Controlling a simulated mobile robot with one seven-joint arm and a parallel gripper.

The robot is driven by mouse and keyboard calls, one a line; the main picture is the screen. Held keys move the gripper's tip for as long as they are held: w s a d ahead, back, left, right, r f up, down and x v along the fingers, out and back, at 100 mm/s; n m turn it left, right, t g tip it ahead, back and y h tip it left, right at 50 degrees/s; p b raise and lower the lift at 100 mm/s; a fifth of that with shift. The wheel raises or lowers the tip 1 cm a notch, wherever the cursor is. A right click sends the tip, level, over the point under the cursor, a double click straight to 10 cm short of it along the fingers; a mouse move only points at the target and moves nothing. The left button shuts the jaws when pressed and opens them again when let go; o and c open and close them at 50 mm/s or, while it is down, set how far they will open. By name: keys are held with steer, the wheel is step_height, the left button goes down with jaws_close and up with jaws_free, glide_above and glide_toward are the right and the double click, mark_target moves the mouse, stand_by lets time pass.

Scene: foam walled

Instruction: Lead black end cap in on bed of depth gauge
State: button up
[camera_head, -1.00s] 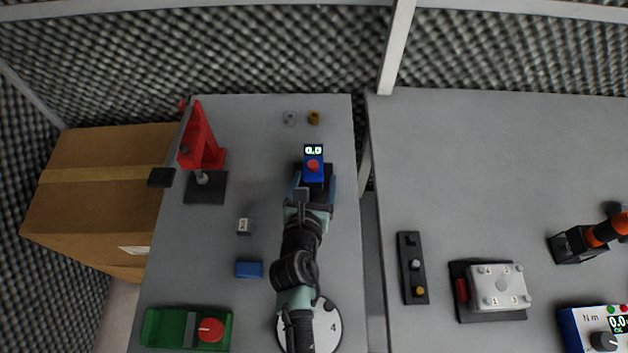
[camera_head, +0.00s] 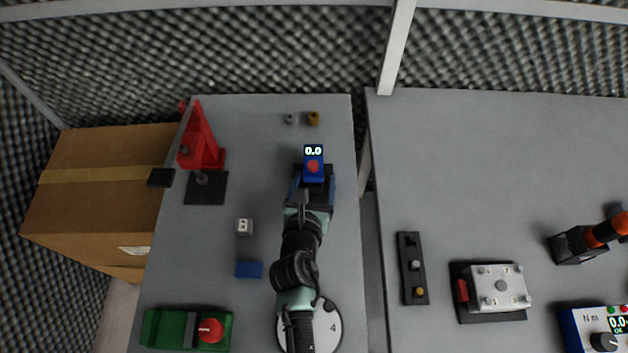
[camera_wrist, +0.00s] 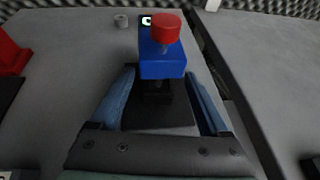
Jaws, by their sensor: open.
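The depth gauge is a blue body (camera_head: 314,172) with a red knob and a small display reading 0.0. It stands above a black bed near the back of the left table. In the wrist view its blue head (camera_wrist: 163,66) is straight ahead, with the dark bed (camera_wrist: 158,116) below. My gripper (camera_wrist: 159,92) is open, its two blue fingers on either side of the bed area. A dark piece shows between the fingers under the blue head; I cannot tell whether it is the black end cap or part of the gauge.
A red stand (camera_head: 203,145) is at the back left. A grey ring (camera_head: 290,118) and a brass piece (camera_head: 313,118) lie behind the gauge. A small white cube (camera_head: 244,226), a blue block (camera_head: 249,270) and a green tray (camera_head: 165,316) lie left of my arm.

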steer(key=shift+s, duration=0.1)
steer(key=v, duration=1.2)
steer(key=shift+s+a+r+p, duration=0.1)
steer(key=shift+s+p, duration=0.25)
steer(key=shift+s, duration=0.05)
